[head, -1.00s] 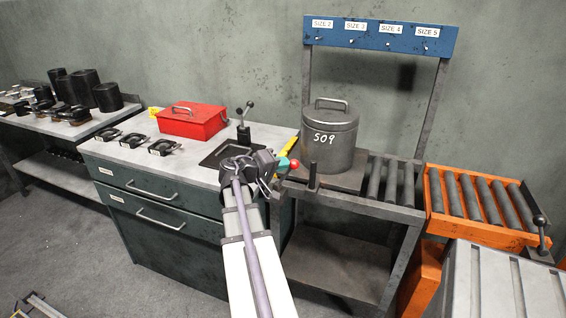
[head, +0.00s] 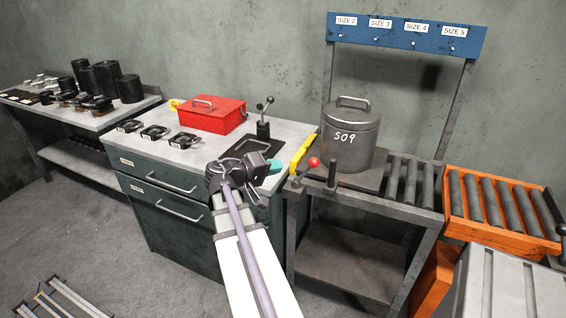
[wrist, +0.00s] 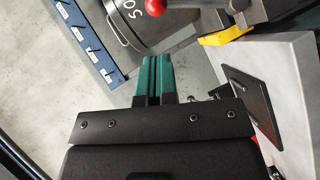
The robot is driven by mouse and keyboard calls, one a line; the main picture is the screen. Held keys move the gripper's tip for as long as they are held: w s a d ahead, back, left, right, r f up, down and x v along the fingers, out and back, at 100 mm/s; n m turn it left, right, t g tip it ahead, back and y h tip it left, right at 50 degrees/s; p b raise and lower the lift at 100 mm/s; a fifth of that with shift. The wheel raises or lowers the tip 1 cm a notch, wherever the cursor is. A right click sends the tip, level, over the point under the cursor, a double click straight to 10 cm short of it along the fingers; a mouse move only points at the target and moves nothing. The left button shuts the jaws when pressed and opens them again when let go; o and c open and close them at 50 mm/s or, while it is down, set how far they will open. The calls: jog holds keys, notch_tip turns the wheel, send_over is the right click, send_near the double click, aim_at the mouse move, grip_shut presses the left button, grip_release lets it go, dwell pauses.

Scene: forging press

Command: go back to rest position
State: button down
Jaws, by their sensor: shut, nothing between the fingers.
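My gripper (head: 276,166) is at the end of my extended arm, in front of the right end of the grey workbench (head: 290,133). Its green fingers also show in the wrist view (wrist: 152,76). They are closed against each other with nothing between them. In the head view the dark wrist hides most of the gripper. The red knob also shows at the top of the wrist view (wrist: 153,5).
A lidded grey pot marked 509 (head: 350,140) stands on the roller table, under a blue size rack (head: 400,36). An orange roller conveyor (head: 500,240) is at right. A red toolbox (head: 208,116) and a black lever (head: 263,125) are on the workbench.

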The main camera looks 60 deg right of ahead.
dwell(0.4)
jog(key=w+a+f+n+t+y+p, duration=0.1)
jog(key=w+a+f+t+y, duration=0.1)
jog(key=a+f+y, duration=0.3)
jog(key=w+a+f+n+t+y+p, duration=0.1)
jog(key=a+f+t+y, duration=0.15)
jog(key=a, duration=0.55)
jog(key=w+a+n+t+y+p, duration=0.1)
jog(key=w+a+n+y+p, duration=0.1)
jog(key=a, duration=1.4)
jog(key=w+a+n+t+y+p, duration=0.1)
jog(key=w+a+n+y+p, duration=0.1)
jog(key=a, duration=1.3)
jog(key=w+n+y, duration=0.1)
jog(key=n+y, duration=0.1)
jog(key=shift+a+y, duration=0.35)
